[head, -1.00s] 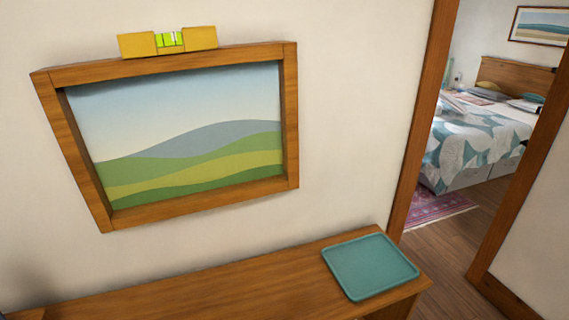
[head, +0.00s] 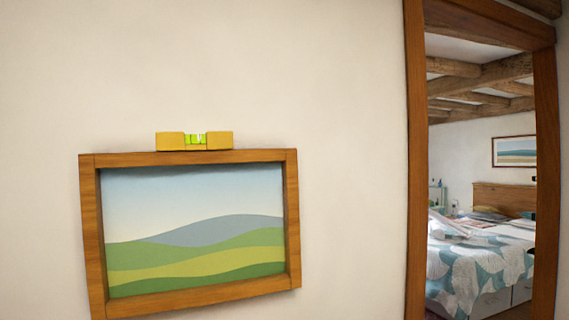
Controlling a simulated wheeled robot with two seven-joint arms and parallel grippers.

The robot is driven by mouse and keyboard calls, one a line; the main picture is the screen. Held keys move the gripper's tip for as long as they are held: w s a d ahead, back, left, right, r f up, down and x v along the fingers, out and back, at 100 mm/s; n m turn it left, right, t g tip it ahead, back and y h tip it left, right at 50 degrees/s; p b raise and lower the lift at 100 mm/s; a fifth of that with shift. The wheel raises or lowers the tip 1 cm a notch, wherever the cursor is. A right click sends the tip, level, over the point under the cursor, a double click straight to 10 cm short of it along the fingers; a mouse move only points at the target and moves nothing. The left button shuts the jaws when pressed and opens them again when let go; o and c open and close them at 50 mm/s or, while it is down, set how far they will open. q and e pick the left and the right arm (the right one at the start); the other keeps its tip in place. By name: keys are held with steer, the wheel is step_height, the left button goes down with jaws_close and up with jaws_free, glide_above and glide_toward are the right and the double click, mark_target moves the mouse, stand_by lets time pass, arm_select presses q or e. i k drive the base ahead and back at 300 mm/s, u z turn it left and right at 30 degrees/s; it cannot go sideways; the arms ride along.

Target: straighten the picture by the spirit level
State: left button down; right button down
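The picture (head: 195,230) hangs on the pale wall at the lower left of the head view. It has a brown wooden frame around green hills and a blue sky. Its top edge runs close to level in this view, and its bottom edge rises towards the right. The yellow spirit level (head: 170,141) rests on the top edge of the frame, near the middle. Its green vial (head: 195,139) shows, but the bubble's exact place is too small to tell. Neither of my grippers is in view.
A doorway with a brown wooden post (head: 416,180) stands right of the picture. Through it are a bed (head: 470,262) with a leaf-patterned cover, another framed picture (head: 514,151) and ceiling beams (head: 480,78). The wall above and beside the picture is bare.

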mark_target(162, 231)
steer(key=k, duration=0.2)
steer(key=z, duration=1.6)
steer(key=i, duration=1.2)
steer(key=u, duration=2.7)
